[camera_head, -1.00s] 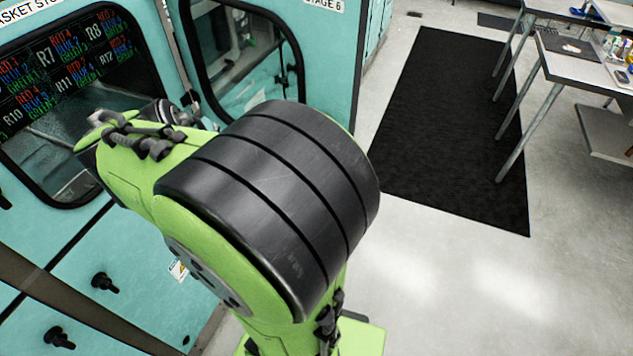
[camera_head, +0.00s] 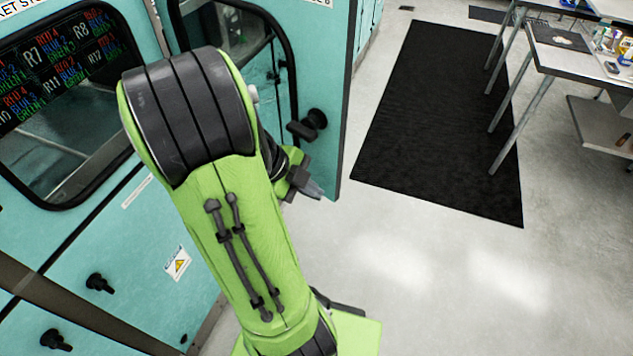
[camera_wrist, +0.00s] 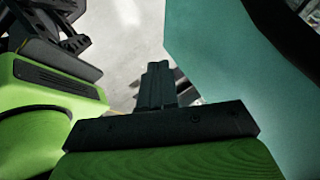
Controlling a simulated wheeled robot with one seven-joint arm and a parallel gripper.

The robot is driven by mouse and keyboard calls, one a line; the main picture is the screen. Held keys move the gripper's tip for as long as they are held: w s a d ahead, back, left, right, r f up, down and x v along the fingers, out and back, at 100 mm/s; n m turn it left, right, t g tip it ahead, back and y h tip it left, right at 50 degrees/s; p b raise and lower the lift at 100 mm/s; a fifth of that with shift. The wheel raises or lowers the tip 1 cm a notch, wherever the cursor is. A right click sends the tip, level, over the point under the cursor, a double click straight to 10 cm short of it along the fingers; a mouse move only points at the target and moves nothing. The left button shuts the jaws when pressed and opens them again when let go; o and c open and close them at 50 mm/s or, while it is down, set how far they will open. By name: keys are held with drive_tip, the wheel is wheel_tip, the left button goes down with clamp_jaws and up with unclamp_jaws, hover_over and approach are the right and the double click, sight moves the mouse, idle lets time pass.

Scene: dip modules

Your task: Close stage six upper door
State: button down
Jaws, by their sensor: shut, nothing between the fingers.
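The stage six upper door (camera_head: 336,80) is a teal panel with a black-framed window and a black knob (camera_head: 314,120). It stands open, swung out at an angle from the cabinet front. The top label is partly cut off. My gripper (camera_head: 316,192) is shut and empty, just below the knob, by the door's lower part. I cannot tell whether it touches the door. In the wrist view the shut fingers (camera_wrist: 157,84) point ahead, with the teal door panel (camera_wrist: 235,85) close on their right. My arm hides part of the door and window.
The teal cabinet front (camera_head: 120,240) with a window and black knobs (camera_head: 100,283) is at left. A black floor mat (camera_head: 445,120) lies right of the door. Metal tables (camera_head: 565,62) stand at far right. The floor between is clear.

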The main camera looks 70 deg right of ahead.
drive_tip(key=shift+s+d+r, duration=0.1)
drive_tip(key=shift+s+d, duration=0.1)
drive_tip(key=shift+d, duration=0.3)
drive_tip(key=shift+s+d+r, duration=0.1)
drive_tip(key=shift+s+d, duration=0.05)
drive_tip(key=shift+d, duration=0.3)
